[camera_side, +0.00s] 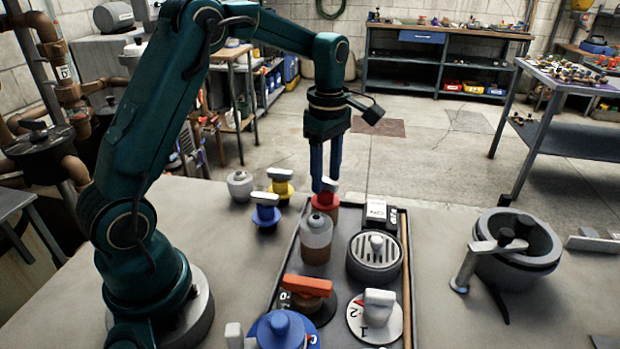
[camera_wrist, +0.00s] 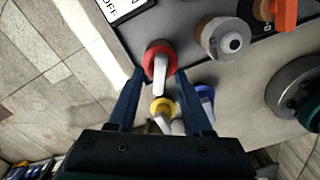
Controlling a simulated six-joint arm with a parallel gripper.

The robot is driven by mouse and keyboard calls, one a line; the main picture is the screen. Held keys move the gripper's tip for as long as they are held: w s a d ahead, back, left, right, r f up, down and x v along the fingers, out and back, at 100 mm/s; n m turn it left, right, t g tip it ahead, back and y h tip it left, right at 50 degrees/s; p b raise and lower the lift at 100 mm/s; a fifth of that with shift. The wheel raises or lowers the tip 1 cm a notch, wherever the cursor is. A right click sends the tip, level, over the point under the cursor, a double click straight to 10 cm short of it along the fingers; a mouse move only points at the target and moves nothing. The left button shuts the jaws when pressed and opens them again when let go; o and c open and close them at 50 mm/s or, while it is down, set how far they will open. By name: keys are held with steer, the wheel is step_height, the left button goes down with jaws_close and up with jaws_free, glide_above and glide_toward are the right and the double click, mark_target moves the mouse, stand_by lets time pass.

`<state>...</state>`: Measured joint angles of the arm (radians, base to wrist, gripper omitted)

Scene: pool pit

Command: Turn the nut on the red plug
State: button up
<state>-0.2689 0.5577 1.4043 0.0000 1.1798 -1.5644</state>
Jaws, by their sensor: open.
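The red plug (camera_side: 325,203) stands upright at the far left end of the dark tray (camera_side: 283,262), with a pale bar-shaped nut (camera_side: 329,185) on top. In the wrist view the red plug (camera_wrist: 154,50) has its pale bar (camera_wrist: 160,74) pointing back toward my gripper. My gripper (camera_side: 326,174) points down directly over the red plug. In the wrist view my gripper (camera_wrist: 160,76) is open, with one finger on each side of the bar and a gap on both sides. I cannot tell whether the fingertips reach down to the bar's height.
A blue plug (camera_side: 265,213), a yellow plug (camera_side: 281,186) and a grey one (camera_side: 240,186) stand left of the tray. A grey capped cylinder (camera_side: 316,240) stands close in front of the red plug. A round grille (camera_side: 375,258) and dials fill the tray; a grey pot (camera_side: 516,250) stands right.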

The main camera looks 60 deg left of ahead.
jaws_close()
steer(key=shift+m, duration=0.3)
